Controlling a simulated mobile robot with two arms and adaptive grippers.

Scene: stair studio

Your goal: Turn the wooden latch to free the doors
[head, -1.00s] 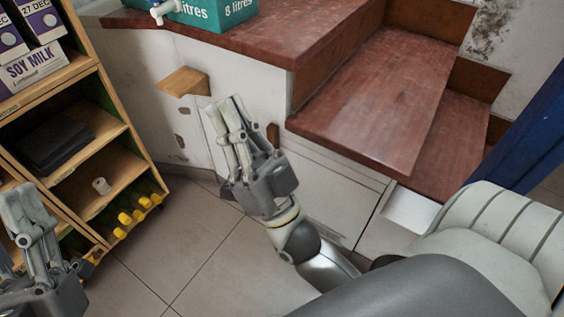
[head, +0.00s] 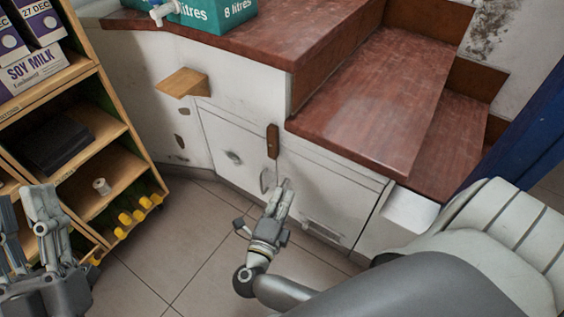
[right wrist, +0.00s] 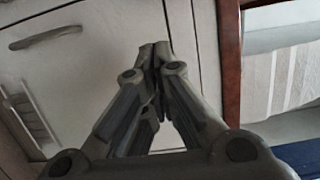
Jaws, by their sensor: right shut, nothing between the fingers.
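The wooden latch (head: 272,141) is a small dark brown upright block on the white cabinet front, at the top of the seam between two doors. The left door (head: 222,140) has a curved handle near the seam. The right door (head: 335,190) has a handle low on its front. Both doors look closed. My right gripper (head: 283,184) is shut and empty, below the latch and apart from it, in front of the doors. Its closed fingertips also show in the right wrist view (right wrist: 155,48). My left gripper (head: 24,200) is at the lower left, fingers apart and empty.
Reddish wooden steps (head: 370,95) overhang the cabinet at the right. A small wooden ledge (head: 184,82) juts out left of the latch. A shelf unit (head: 118,125) stands at the left. The tiled floor (head: 180,235) in front is clear.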

